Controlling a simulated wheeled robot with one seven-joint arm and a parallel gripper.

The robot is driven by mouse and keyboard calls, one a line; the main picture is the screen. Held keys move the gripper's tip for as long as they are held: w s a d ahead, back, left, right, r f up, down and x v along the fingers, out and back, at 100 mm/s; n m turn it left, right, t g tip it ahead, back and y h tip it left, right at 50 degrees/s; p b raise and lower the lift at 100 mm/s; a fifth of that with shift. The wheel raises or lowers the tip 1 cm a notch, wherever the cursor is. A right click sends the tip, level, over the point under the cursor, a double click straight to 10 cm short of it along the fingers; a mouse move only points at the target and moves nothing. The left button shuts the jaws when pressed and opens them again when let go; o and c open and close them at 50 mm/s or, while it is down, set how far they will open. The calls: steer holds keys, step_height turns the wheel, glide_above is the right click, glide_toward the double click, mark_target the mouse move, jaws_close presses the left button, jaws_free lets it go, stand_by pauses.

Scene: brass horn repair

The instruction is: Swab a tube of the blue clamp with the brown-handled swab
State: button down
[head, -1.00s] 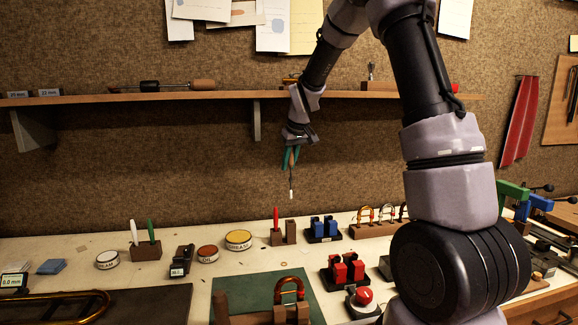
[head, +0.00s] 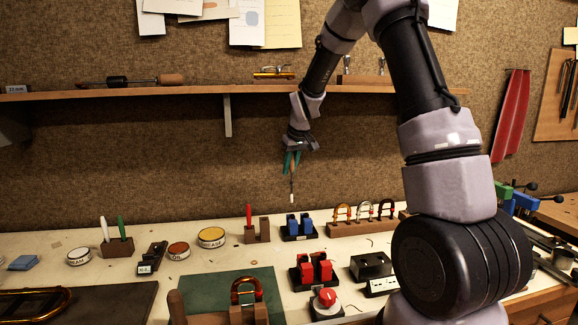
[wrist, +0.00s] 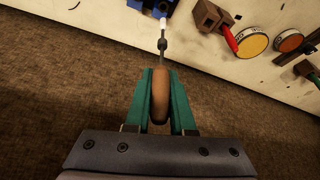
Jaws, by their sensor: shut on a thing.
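My gripper (head: 292,163) has green fingers shut on the brown handle of the swab (wrist: 160,95). The swab hangs down in the head view, its thin dark shaft ending in a white tip (head: 292,198). In the head view the tip appears just above a blue two-block piece (head: 299,226) on a dark base on the bench. Part of that blue piece shows beyond the tip in the wrist view (wrist: 145,6). A blue clamp (head: 522,206) stands at the far right bench edge, beside a green one. I cannot make out its tube openings.
A red two-block piece (head: 314,268) and a red button (head: 327,298) stand nearer. A wooden rack with several U-shaped tubes (head: 364,224) is right of the blue piece. A red-handled tool (head: 249,217) stands left. A shelf (head: 150,95) runs along the back wall.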

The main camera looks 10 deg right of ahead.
mark_target(292, 171)
steer(key=shift+d+f, duration=0.1)
steer(key=shift+d, duration=0.05)
steer(key=shift+f, duration=2)
steer(key=shift+f, duration=3)
steer(key=shift+r, duration=0.2)
steer(key=shift+r, duration=1.85)
steer(key=shift+f, duration=0.1)
steer(key=shift+f, duration=1.95)
steer(key=shift+r, duration=0.1)
